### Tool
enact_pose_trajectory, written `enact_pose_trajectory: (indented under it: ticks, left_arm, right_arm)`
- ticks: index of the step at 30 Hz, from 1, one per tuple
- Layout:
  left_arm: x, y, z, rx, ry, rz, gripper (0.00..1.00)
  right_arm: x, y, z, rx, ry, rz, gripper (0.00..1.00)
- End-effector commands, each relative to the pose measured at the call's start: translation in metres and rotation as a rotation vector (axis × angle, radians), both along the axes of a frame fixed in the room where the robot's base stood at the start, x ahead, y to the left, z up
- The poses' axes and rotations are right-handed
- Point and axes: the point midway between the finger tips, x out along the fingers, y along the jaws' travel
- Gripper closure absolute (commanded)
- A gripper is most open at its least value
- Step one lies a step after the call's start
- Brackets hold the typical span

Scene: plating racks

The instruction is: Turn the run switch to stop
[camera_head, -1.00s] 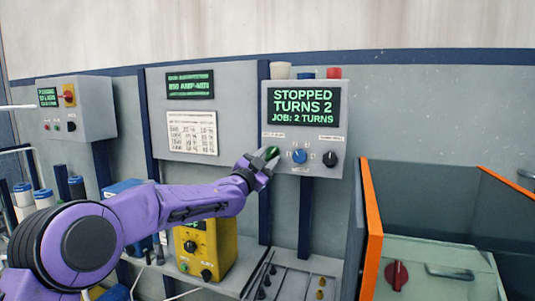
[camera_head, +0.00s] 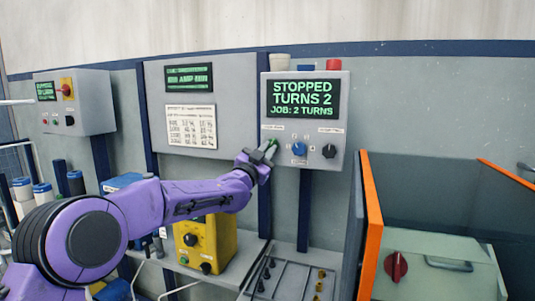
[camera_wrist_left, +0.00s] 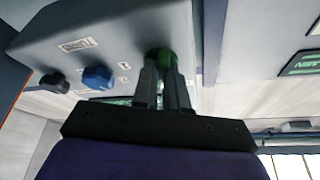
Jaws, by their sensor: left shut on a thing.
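The control box (camera_head: 334,84) on the wall has a screen (camera_head: 304,99) reading "STOPPED, TURNS 2, JOB: 2 TURNS". Low on its front are a green knob (camera_head: 271,146) at left, a blue knob (camera_head: 299,149) in the middle and a black knob (camera_head: 329,151) at right. The label above the green knob is too small to read. My left gripper (camera_head: 265,154) is shut on the green knob and partly hides it. The left wrist view shows both fingers (camera_wrist_left: 163,75) on the green knob (camera_wrist_left: 160,53), with the blue knob (camera_wrist_left: 98,77) beside it. My right gripper is not in view.
An orange-edged partition (camera_head: 372,235) stands at lower right, beside a pale box with a red knob (camera_head: 396,266). A yellow unit (camera_head: 222,240) and a rack with pegs (camera_head: 287,283) sit below my left arm. Another control box (camera_head: 91,97) hangs at left.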

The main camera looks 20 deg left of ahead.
Motion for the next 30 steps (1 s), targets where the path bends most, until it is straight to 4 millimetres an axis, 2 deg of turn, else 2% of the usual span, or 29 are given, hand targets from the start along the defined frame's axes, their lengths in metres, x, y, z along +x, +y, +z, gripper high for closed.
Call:
enact_pose_trajectory:
  ticks: [11, 30]
  left_arm:
    - [0.000, -0.004, -0.004, -0.341, 0.016, -0.001, 1.00]
    - [0.000, -0.009, -0.002, -0.896, 0.037, 0.001, 1.00]
  right_arm:
    - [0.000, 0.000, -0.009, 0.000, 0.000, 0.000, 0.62]
    - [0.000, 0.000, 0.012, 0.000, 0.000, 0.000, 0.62]
